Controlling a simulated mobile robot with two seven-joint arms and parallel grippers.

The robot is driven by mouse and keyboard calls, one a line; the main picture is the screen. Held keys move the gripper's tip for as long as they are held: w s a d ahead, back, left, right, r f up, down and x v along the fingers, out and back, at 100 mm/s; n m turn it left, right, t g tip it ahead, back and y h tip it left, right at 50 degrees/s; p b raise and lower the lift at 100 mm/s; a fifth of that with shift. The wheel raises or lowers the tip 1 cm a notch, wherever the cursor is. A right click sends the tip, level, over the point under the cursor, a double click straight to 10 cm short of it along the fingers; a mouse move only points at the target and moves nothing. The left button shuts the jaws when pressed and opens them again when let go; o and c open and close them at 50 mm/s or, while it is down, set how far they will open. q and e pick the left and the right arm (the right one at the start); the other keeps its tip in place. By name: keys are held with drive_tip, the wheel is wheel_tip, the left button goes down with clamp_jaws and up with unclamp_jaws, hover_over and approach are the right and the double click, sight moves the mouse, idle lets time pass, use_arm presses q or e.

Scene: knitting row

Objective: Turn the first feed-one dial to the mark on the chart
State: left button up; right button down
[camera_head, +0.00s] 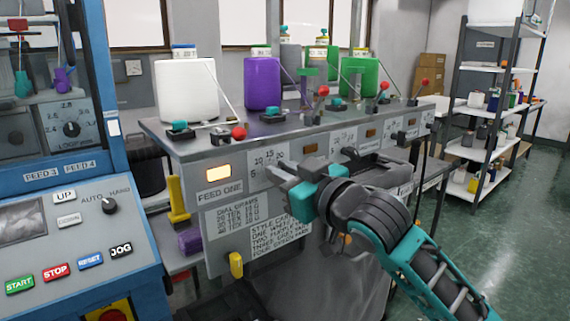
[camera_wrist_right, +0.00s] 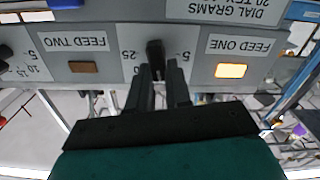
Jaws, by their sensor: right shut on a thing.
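The feed-one dial has a white scale plate (camera_head: 268,156) on the front panel, beside the FEED ONE label (camera_head: 219,192) and its lit amber lamp (camera_head: 217,172). My right gripper (camera_head: 284,178) reaches it from the right. In the right wrist view, which is upside down, my right gripper (camera_wrist_right: 161,76) is shut on the black dial knob (camera_wrist_right: 155,50). The fingers hide part of the scale, so I cannot read the pointer's setting. The chart headed DIAL GRAMS (camera_head: 238,214) hangs below the panel; its figures are too small to read surely. My left gripper is not in view.
More dials and the FEED TWO label (camera_wrist_right: 72,42) follow along the panel. A blue control cabinet (camera_head: 75,190) stands left. The floor (camera_head: 500,230) at right is clear.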

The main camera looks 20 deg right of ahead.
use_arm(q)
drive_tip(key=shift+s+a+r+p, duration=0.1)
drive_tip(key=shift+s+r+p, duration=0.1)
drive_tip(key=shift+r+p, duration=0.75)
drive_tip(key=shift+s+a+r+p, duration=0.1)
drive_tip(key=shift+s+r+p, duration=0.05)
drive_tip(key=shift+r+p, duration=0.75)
use_arm(e)
drive_tip(key=shift+s+a+f+n, duration=0.1)
drive_tip(key=shift+a+n, duration=0.05)
drive_tip(key=shift+n, duration=1.2)
drive_tip(key=shift+a+f+n, duration=0.1)
drive_tip(key=shift+a+n, duration=0.05)
drive_tip(key=shift+n, duration=1.2)
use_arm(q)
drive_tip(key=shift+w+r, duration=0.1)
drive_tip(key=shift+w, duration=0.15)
use_arm(e)
drive_tip(key=c, duration=1.1)
unclamp_jaws()
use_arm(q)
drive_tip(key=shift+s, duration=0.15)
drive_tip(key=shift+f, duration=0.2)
use_arm(e)
drive_tip(key=shift+s, duration=0.1)
